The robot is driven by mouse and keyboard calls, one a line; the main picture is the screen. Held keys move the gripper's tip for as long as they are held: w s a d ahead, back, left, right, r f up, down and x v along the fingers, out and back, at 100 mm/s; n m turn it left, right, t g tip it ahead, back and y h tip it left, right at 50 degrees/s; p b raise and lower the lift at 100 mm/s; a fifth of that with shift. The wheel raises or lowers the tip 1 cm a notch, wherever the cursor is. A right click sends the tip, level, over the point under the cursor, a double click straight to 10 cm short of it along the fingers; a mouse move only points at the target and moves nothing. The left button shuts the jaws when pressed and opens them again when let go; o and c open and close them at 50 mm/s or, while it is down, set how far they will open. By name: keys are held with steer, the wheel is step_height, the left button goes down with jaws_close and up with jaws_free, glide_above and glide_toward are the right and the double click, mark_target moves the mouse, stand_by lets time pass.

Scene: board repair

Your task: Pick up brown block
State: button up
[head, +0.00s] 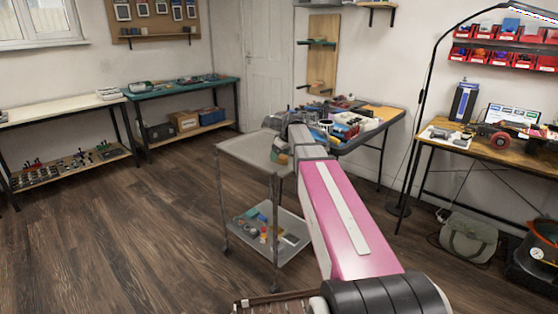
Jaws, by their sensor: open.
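A small brown-orange block (282,159) shows at the right side of the top tray of the grey cart (238,148), just left of my arm. A small green thing touches or overlaps it in the picture, and my arm may hide part of it. It is too small to tell its exact shape. My pink arm reaches from the lower right toward the cart and the table behind it. My gripper is not seen; the grey links at the far end of my arm hide the place where it would be.
The cart's lower tray (288,246) holds several small coloured things. A cluttered table (352,146) stands close behind the cart. A wooden workbench (462,147) and a black lamp stand are at the right. The wood floor (130,235) at the left is clear.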

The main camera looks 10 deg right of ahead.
steer(key=shift+x, duration=0.8)
steer(key=shift+s, duration=0.1)
steer(key=c, duration=1)
steer(key=shift+r, duration=0.2)
step_height(320, 180, up, 4)
steer(key=shift+r, duration=0.1)
steer(key=s+a+r, duration=0.2)
steer(key=a, duration=0.1)
steer(key=s+a+r, duration=0.2)
steer(key=a, duration=0.1)
steer(key=s+a+r, duration=0.2)
steer(key=a, duration=0.2)
steer(key=shift+r, duration=0.25)
